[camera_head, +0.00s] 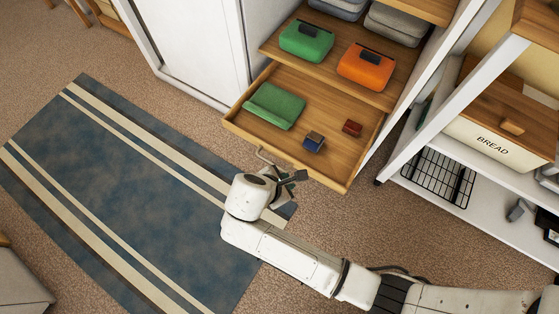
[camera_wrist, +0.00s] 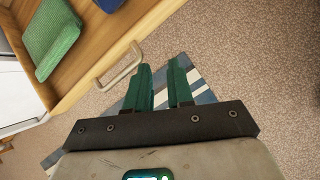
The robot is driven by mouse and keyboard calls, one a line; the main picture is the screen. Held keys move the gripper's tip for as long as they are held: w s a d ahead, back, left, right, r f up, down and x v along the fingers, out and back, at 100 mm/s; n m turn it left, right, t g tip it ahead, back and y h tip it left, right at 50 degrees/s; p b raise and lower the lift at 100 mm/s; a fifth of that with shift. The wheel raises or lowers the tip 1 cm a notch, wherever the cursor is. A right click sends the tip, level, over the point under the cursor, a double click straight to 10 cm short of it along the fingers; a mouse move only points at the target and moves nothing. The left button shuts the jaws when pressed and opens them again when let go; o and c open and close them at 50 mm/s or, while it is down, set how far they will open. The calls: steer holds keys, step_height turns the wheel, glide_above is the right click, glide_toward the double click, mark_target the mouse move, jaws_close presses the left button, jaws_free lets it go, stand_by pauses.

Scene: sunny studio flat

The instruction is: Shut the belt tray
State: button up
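The belt tray (camera_head: 235,126) is a wooden drawer pulled out below a shelf in the head view. It holds a green folded item (camera_head: 274,106), a small blue and brown item (camera_head: 313,142) and a small dark red item (camera_head: 352,127). Its pale bar handle (camera_head: 264,158) is on the front; in the wrist view the handle (camera_wrist: 122,68) lies left of my fingers. My gripper (camera_head: 287,183) is just in front of the tray front, near the handle. In the wrist view my gripper (camera_wrist: 161,80) has its two green fingers apart, with nothing between them.
Green (camera_head: 306,41) and orange (camera_head: 365,67) cases sit on the shelf above the tray. A white shelf unit at right holds a bread box (camera_head: 490,143) and a black wire rack (camera_head: 440,177). A blue striped rug (camera_head: 120,190) lies on open carpet at left.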

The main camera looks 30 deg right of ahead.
steer(key=w+a+n, duration=0.1)
steer(key=a+n, duration=0.1)
steer(key=w+a+n+t+h, duration=0.1)
steer(key=a+n, duration=0.1)
steer(key=w+a+n+t, duration=0.1)
steer(key=a+n, duration=0.1)
steer(key=shift+w+a, duration=0.25)
jaws_close()
steer(key=b, duration=0.6)
glide_toward(284, 158)
steer(key=shift+x, duration=2.85)
